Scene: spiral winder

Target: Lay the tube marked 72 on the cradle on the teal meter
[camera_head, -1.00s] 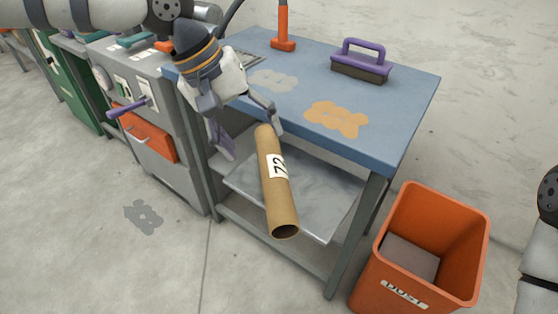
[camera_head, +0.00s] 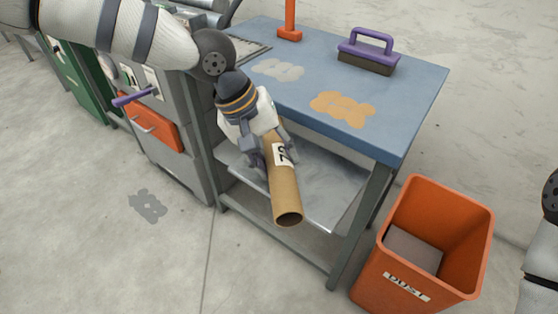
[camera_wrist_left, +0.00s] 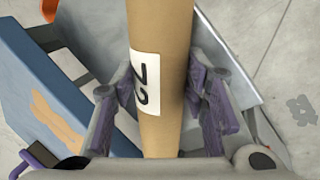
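The tube marked 72 (camera_head: 283,180) is a brown cardboard tube with a white label. It slants over the grey metal tray (camera_head: 325,185) under the blue table, its open end toward me; I cannot tell whether it touches the tray. My left gripper (camera_head: 268,155) is at the tube's upper part. In the left wrist view its purple-padded fingers (camera_wrist_left: 160,95) sit against both sides of the tube (camera_wrist_left: 160,40), beside the label. The teal meter and its cradle cannot be made out; my left arm covers the upper left. My right gripper is out of view.
The blue table (camera_head: 410,100) carries a purple-handled brush (camera_head: 368,50) and an orange post (camera_head: 290,22). An orange dust bin (camera_head: 425,250) stands at the right. A grey machine with an orange drawer (camera_head: 153,127) and purple lever (camera_head: 135,97) stands left.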

